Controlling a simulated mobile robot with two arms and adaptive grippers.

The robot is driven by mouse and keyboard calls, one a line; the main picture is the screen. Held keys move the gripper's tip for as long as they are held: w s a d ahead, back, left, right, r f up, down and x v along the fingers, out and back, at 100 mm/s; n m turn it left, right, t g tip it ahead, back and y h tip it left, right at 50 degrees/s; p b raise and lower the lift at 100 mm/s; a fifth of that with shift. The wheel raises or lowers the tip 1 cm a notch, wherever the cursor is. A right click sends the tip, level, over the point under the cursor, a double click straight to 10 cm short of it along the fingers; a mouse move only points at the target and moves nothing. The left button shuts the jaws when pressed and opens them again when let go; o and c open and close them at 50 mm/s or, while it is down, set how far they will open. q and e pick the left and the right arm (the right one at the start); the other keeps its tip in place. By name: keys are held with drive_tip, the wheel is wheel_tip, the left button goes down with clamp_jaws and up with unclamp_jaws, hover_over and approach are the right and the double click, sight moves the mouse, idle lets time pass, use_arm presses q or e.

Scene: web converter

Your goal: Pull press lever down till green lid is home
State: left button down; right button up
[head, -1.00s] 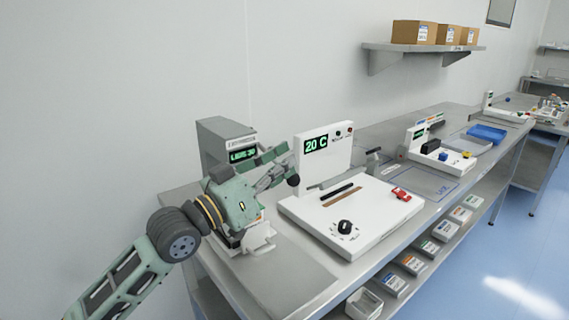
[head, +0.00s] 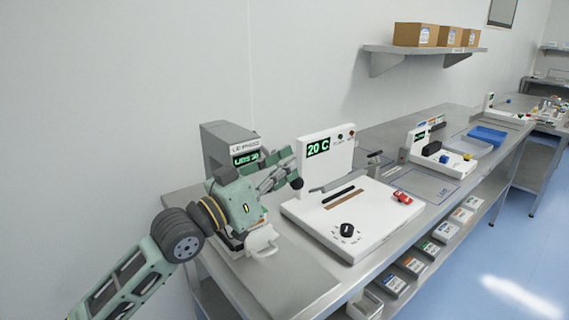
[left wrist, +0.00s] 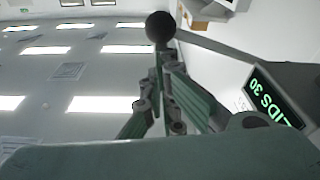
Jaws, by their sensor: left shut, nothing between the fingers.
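The lid press (head: 218,137) is a grey housing at the left end of the bench, with a green display reading LIDS 30. Its display also shows in the left wrist view (left wrist: 268,98). A black ball knob, likely the lever's end (head: 297,183), shows just beyond my left gripper (head: 284,170). In the left wrist view the black knob (left wrist: 160,27) is in front of the fingertips. The gripper is shut with nothing between its fingers; contact with the knob is unclear. My arm hides most of the lever and press. I cannot make out the green lid. My right gripper is out of view.
A white handled piece (head: 263,241) sticks out below my gripper. A white heating unit reading 20 C (head: 375,222) stands close on the right. The bench's front left corner (head: 290,290) is bare. A shelf with boxes (head: 415,34) hangs on the wall.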

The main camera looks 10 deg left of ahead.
use_arm(q)
drive_tip(key=s+a+r, duration=0.1)
drive_tip(key=s+a, duration=0.4)
drive_tip(key=s, duration=0.2)
drive_tip(key=shift+s+a+r+b, duration=0.2)
drive_tip(key=shift+a+r+b, duration=0.15)
drive_tip(key=shift+r, duration=0.05)
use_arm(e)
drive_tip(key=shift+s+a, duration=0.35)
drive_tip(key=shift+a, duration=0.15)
